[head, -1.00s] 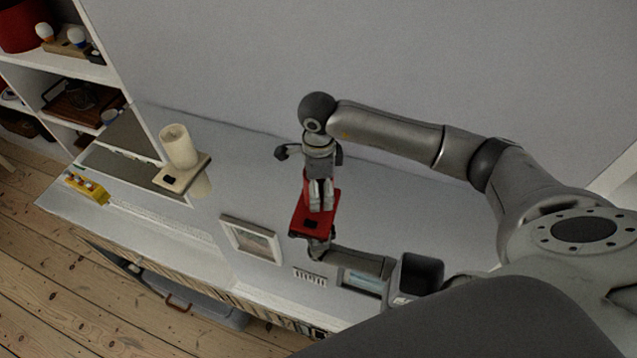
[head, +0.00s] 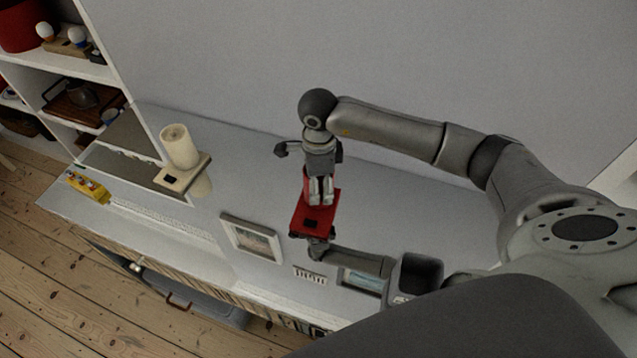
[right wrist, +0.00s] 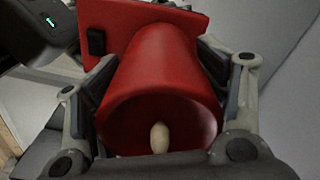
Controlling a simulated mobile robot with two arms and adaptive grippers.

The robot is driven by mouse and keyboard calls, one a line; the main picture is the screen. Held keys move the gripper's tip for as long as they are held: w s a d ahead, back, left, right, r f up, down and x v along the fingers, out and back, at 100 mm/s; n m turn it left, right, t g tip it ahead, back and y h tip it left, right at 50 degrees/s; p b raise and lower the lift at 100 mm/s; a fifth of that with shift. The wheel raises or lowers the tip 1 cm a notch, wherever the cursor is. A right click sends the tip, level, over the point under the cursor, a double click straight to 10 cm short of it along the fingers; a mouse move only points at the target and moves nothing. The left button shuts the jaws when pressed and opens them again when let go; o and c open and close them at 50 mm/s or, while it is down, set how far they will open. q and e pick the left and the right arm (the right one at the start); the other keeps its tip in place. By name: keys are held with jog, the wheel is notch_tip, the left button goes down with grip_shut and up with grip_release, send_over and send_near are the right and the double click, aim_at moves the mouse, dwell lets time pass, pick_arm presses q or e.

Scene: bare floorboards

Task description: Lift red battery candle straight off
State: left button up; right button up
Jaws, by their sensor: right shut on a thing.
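The red battery candle (right wrist: 160,75) is a red cylinder with a hollow end and a pale flame tip, filling the right wrist view. My right gripper (head: 320,192) is shut on it, one finger on each side. In the head view the fingers mostly hide the candle. Its red square base (head: 313,224) has a dark block on it and shows behind the candle in the right wrist view (right wrist: 188,28). I cannot tell whether candle and base touch. My left gripper (head: 318,244) is at the base's near edge, partly hidden beneath it; its jaws are unclear.
A cream candle (head: 178,146) stands on a cream base (head: 188,182) to the left. A picture frame (head: 252,238) lies on the grey shelf top (head: 235,170). A yellow item (head: 88,188) is at the left end. A wall rises behind; white shelves stand at far left.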

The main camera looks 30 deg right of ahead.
aim_at(305, 178)
jog(key=shift+r, duration=0.65)
jog(key=shift+r+p, duration=0.1)
jog(key=shift+p, duration=0.25)
jog(key=shift+r+p, duration=1.5)
jog(key=shift+r, duration=1.15)
